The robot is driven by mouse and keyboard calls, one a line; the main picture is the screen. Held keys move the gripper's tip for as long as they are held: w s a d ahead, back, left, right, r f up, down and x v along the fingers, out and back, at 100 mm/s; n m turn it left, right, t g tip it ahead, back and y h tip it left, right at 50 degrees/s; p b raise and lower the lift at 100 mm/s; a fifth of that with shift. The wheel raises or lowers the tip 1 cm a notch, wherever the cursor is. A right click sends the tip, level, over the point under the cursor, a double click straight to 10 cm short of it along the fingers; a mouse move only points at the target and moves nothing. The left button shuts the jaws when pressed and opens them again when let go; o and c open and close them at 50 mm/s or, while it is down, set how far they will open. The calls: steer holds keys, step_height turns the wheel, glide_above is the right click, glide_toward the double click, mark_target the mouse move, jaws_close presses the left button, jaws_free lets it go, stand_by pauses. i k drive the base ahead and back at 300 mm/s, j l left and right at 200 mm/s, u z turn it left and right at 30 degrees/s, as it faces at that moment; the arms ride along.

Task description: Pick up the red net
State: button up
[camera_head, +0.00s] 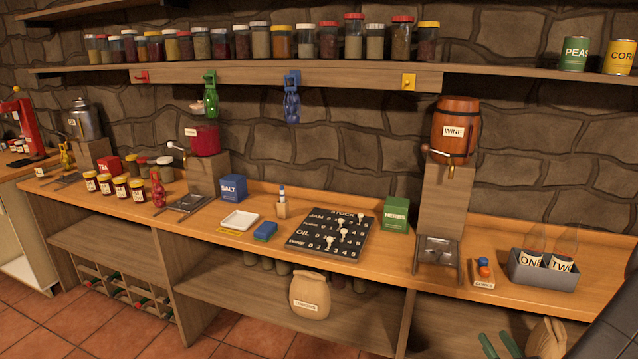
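A small red figure-like object (157,188), which looks like the red net, stands on the wooden counter at the left, just right of the labelled jam jars. It looks upright, with a narrow neck; its mesh is too small to make out. A red hook (141,77) on the shelf board above has nothing hanging from it. My gripper is not in view, so its distance from the red net cannot be seen.
Jam jars (122,187) stand close left of the red net and a dark tray (188,203) lies close right. A wooden stand (203,174) with a red dispenser is behind. A green net (210,101) and blue net (292,106) hang above. A dark shape fills the lower right edge.

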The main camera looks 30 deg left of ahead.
mark_target(158, 189)
steer(key=j+u, duration=0.45)
steer(key=i+j+u, duration=0.2)
steer(key=j+u, duration=0.3)
steer(key=i+j, duration=0.2)
steer(key=j, duration=0.2)
steer(key=i+j, duration=0.15)
steer(key=j, duration=0.25)
steer(key=i+j, duration=0.2)
steer(key=j, duration=0.25)
steer(key=i+j, duration=0.2)
steer(key=j, duration=0.2)
steer(key=i+j, duration=0.15)
steer(key=j, duration=0.25)
steer(key=i+j, duration=0.2)
steer(key=j, duration=0.2)
steer(key=i+j, duration=0.2)
steer(key=j, duration=0.2)
steer(key=i+j, duration=0.15)
steer(key=j, duration=0.3)
